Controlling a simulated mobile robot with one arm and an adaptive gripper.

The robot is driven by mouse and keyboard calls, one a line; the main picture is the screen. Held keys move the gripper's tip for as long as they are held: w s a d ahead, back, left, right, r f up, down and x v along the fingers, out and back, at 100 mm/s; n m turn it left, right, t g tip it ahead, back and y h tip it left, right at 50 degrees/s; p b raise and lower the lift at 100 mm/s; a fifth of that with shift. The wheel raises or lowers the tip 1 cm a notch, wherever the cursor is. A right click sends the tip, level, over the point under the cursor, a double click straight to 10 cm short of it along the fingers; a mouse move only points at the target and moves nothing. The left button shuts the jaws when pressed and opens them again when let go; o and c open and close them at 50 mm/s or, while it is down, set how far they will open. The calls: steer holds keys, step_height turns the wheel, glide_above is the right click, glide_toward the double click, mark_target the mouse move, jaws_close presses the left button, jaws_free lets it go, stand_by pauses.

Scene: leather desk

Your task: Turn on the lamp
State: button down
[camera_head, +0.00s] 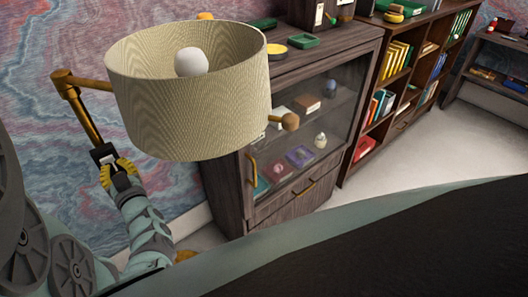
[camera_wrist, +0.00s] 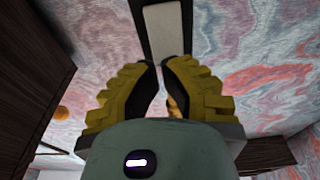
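The lamp has a wide beige fabric shade (camera_head: 190,105) at the upper left of the head view, with a white bulb (camera_head: 191,62) that looks unlit. Its brass arm (camera_head: 85,118) bends down to a small black and white block (camera_head: 103,154). My gripper (camera_head: 112,168) has yellow fingers and is right below that block; contact is unclear. In the wrist view a pale panel with a dark border (camera_wrist: 163,30) lies just beyond my gripper (camera_wrist: 159,64). The fingertips are close together with a narrow gap, and a brass-coloured piece (camera_wrist: 173,106) shows behind the right finger.
A dark wooden glass-fronted cabinet (camera_head: 225,186) stands behind and right of the lamp. An open shelf with books (camera_head: 395,60) is farther right. A dark desk surface (camera_head: 400,250) fills the lower right. The marbled wall (camera_head: 30,60) is behind the lamp.

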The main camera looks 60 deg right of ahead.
mark_target(108, 153)
steer(key=shift+x, duration=1.05)
steer(key=shift+d, duration=0.15)
steer(key=shift+w+r+g+p, duration=0.3)
steer(key=shift+r+g+p, duration=0.15)
steer(key=shift+p, duration=0.7)
steer(key=shift+f, duration=0.35)
steer(key=shift+r, duration=0.1)
